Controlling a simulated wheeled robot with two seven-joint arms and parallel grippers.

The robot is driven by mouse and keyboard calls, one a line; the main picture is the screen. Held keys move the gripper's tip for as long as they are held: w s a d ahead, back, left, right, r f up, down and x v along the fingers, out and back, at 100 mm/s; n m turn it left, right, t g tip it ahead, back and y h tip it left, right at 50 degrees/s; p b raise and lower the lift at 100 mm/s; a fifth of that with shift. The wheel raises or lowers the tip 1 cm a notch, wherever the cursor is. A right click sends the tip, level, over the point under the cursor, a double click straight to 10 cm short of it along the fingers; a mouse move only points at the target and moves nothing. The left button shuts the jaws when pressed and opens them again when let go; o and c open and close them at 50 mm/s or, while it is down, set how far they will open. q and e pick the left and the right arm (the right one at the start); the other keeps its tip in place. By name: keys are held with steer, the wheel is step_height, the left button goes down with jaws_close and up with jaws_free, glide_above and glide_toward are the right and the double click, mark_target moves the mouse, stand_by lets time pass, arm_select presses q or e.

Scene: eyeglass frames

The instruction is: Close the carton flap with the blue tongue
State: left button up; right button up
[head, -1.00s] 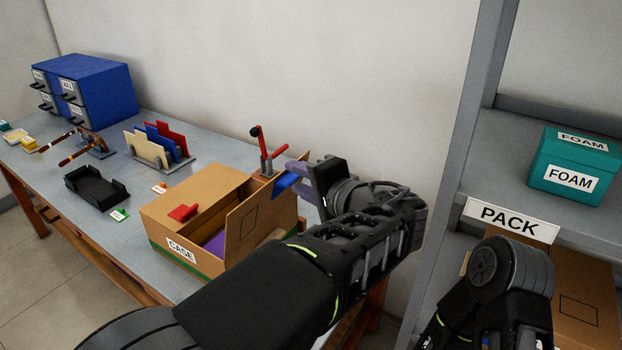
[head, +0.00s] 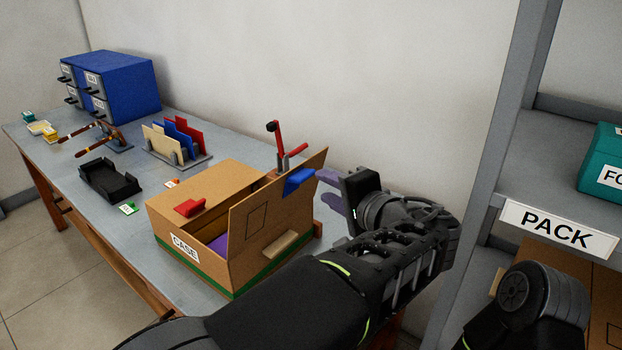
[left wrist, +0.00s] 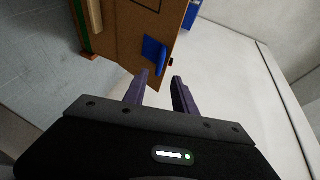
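The cardboard carton (head: 178,212), marked CASE, stands at the near right end of the table. Its brown flap (head: 262,217) stands up, tilted, on the right side, leaving the purple inside partly visible. The blue tongue (head: 299,181) sits at the flap's upper right edge; it also shows in the left wrist view (left wrist: 155,52). A red tongue (head: 189,207) lies on the carton's other, flat top part. My left gripper (head: 322,186) is just right of the blue tongue, apart from it. My right gripper's fingers are out of sight.
A red lever clamp (head: 279,150) stands behind the carton. A black tray (head: 108,182), a rack of coloured cards (head: 178,142), eyeglass frames (head: 95,137) and a blue drawer cabinet (head: 125,87) are farther left. A shelf marked PACK (head: 556,228) stands at right.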

mark_target(308, 177)
arm_select(q)
steer(key=p+x, duration=0.1)
steer(key=x, duration=0.6)
steer(key=shift+w+a+f, duration=0.1)
steer(key=shift+w+a, duration=0.05)
steer(key=shift+w, duration=0.1)
steer(key=shift+c, duration=0.3)
jaws_close()
stand_by(0.9)
